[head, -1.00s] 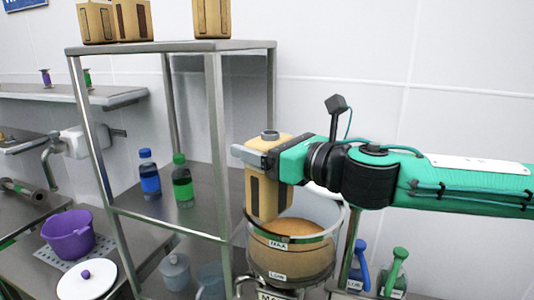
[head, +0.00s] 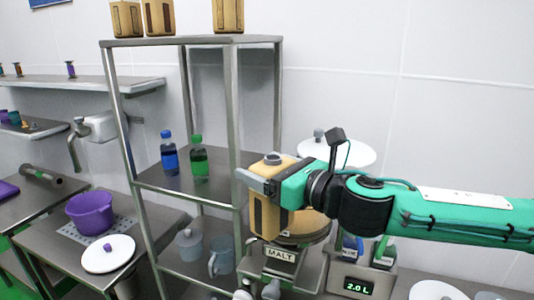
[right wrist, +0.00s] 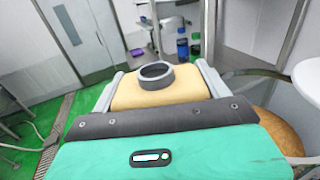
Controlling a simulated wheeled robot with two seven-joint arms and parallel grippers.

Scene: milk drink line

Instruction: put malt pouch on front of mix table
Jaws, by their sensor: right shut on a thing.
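The malt pouch (head: 266,216) is a tan pouch with a dark panel and a grey round cap. My right gripper (head: 272,182) is shut on its upper part and holds it upright in the air. In the head view the pouch overlaps the round vessel labelled MALT (head: 311,240). In the right wrist view the pouch's tan top and grey spout ring (right wrist: 157,70) show between the fingers. A steel table (head: 60,250) at the lower left carries a purple bowl; I cannot tell whether it is the mix table. My left gripper is not in view.
A steel rack (head: 228,120) stands left of the pouch, its post close by. It holds a blue bottle (head: 169,156), a green bottle (head: 199,162) and jugs. The purple bowl (head: 90,213) and a white lid (head: 108,256) occupy the left table. A 2.0 L display (head: 358,287) is lower right.

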